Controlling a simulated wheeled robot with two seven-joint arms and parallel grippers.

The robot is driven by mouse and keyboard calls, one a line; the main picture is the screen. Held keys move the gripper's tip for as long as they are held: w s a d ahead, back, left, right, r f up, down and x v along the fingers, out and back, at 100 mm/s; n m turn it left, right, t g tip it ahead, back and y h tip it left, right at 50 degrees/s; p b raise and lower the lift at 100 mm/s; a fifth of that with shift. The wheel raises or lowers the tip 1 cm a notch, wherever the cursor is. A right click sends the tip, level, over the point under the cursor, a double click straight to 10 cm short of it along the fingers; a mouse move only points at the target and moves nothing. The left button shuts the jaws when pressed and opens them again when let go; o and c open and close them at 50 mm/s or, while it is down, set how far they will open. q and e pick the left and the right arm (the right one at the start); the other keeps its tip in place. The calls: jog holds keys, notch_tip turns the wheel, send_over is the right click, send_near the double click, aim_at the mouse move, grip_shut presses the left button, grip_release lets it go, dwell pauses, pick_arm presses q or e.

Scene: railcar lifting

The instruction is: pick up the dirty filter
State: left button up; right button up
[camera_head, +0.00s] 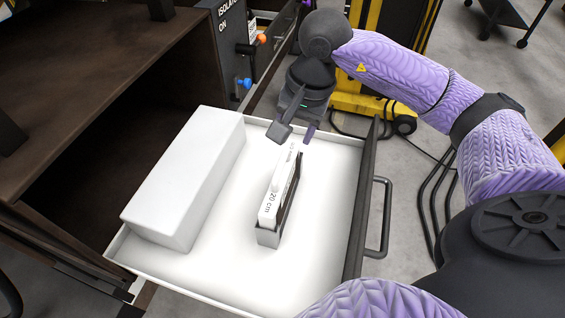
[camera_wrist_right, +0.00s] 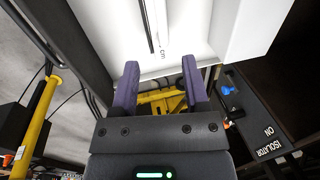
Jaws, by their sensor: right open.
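A slim white piece marked "20 cm" (camera_head: 273,197) stands on edge in a dark narrow holder (camera_head: 268,238) inside the open white drawer (camera_head: 320,235). I cannot tell whether it is the dirty filter; no other filter is clearly visible. In the right wrist view part of the white piece (camera_wrist_right: 161,22) shows at the top, beyond the fingertips. My right gripper (camera_head: 296,133) is open and empty, just past the far end of the white piece and above the drawer's far edge. Its two purple fingers (camera_wrist_right: 161,85) are apart with nothing between them. My left gripper is out of view.
A large white box (camera_head: 188,180) fills the drawer's left side. The drawer front with its handle (camera_head: 382,215) is on the right. A dark isolator panel (camera_head: 228,45) with blue and orange knobs stands beyond the drawer. Bare drawer floor lies around the holder.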

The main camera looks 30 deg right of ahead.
aim_at(282, 159)
jog(key=f+p, duration=0.1)
jog(key=f, duration=0.2)
jog(key=w+a+f+p, duration=0.1)
jog(key=f, duration=0.2)
jog(key=f+p, duration=0.1)
jog(key=f, duration=0.2)
jog(key=shift+w+a+f, duration=0.25)
jog(key=shift+w+a, duration=0.05)
grip_shut()
dwell(0.9)
